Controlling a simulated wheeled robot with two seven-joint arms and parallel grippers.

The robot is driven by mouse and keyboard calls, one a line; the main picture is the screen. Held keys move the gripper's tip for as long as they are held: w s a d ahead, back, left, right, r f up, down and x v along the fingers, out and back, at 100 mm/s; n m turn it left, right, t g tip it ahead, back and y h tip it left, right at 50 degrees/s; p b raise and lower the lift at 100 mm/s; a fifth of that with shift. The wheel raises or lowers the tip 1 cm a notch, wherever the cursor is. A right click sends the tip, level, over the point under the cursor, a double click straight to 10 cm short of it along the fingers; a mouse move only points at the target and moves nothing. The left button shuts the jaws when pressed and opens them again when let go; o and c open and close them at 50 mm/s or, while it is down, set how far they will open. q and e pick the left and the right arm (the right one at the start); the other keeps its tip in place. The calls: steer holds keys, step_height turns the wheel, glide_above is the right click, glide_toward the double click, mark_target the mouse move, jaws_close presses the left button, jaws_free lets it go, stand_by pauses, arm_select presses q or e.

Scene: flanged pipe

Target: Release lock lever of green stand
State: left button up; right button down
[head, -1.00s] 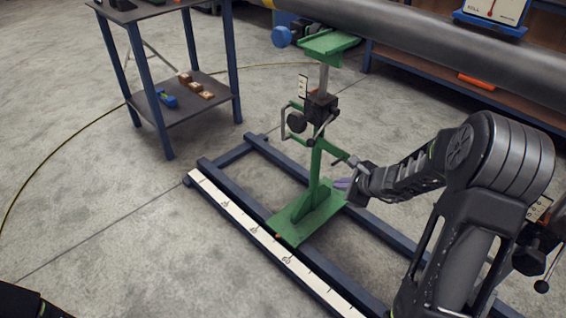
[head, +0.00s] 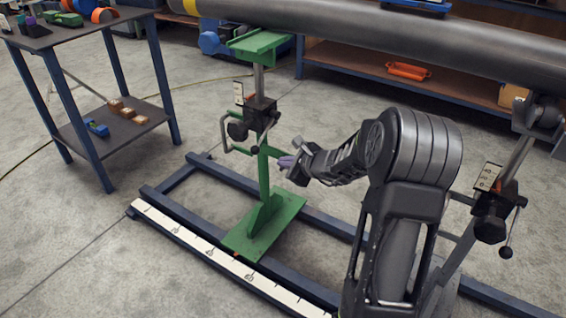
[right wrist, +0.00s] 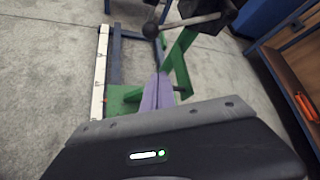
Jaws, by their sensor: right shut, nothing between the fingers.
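The green stand (head: 264,180) stands upright on the blue floor frame. Its black clamp block (head: 260,114) sits on the post, with a thin grey lock lever (head: 270,128) hanging at its right side and a dark round knob (head: 237,131) at its left. My right gripper (head: 284,161) is just right of the green post, below the clamp block, with its purple fingers together and empty. In the right wrist view the purple fingers (right wrist: 157,94) overlap the green stand (right wrist: 181,62), and a grey bar (right wrist: 190,22) crosses above them; contact cannot be told. My left gripper is out of view.
A large grey pipe (head: 400,38) runs above and behind the stand. A second stand's dark clamp (head: 492,215) is at the right. A blue-legged table (head: 115,130) stands at the left. A white ruler strip (head: 205,255) lies along the frame's near rail.

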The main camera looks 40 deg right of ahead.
mark_target(264, 134)
steer(key=a+b+x, duration=0.1)
steer(key=b+x, duration=0.1)
steer(key=x, duration=0.6)
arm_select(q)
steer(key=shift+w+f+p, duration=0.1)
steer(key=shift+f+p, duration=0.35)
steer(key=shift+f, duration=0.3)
arm_select(e)
steer(key=r, duration=0.1)
steer(key=a+r, duration=0.1)
steer(key=r, duration=0.1)
steer(key=shift+w+a+r, duration=0.15)
steer(key=shift+w, duration=0.15)
